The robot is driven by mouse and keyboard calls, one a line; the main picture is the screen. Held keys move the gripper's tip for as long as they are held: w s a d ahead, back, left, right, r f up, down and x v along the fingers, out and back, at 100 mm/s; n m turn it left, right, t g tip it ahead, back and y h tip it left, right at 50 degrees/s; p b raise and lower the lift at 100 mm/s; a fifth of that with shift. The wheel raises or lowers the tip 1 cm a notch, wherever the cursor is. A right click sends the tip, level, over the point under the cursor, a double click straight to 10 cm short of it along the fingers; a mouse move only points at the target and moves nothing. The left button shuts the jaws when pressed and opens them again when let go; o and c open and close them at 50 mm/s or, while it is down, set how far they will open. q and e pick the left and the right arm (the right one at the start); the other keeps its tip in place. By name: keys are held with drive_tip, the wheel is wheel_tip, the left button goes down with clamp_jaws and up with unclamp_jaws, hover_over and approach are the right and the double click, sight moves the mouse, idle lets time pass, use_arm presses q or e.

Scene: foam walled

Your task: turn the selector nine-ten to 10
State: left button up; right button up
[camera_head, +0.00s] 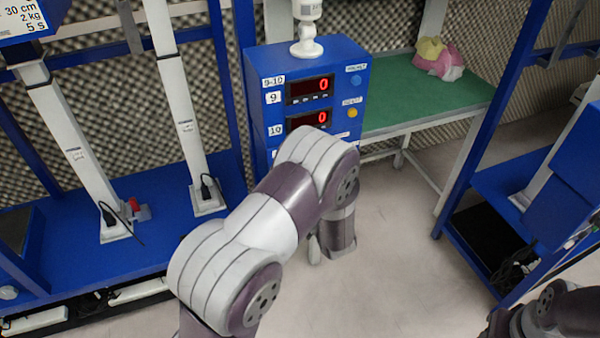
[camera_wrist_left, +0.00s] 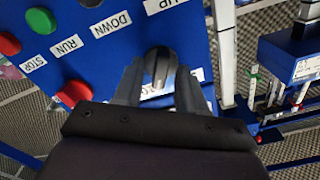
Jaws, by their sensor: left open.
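The blue control box (camera_head: 270,62) stands in the middle of the head view. It carries a "9-10" label (camera_head: 273,81) and two red displays, for 9 (camera_head: 310,88) and 10 (camera_head: 309,119), both reading 0. In the left wrist view a dark round selector knob (camera_wrist_left: 160,64) sits on the blue panel (camera_wrist_left: 110,62). Its ridge runs roughly up and down in the picture. My left gripper (camera_wrist_left: 159,76) is open, with one finger on each side of the knob; contact cannot be told. White labels by the knob are partly hidden. In the head view my left arm hides the gripper and knob.
In the wrist view, red, green and black buttons sit left of the knob by UP, DOWN, RUN and STOP labels. In the head view a green-topped table (camera_head: 420,95) holds crumpled cloths (camera_head: 438,58). Blue racks (camera_head: 160,230) stand left and right. Open floor lies between.

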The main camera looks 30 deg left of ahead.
use_arm(q)
drive_tip(key=v, duration=1.2)
drive_tip(key=shift+s+d, duration=0.2)
drive_tip(key=shift+s, duration=0.05)
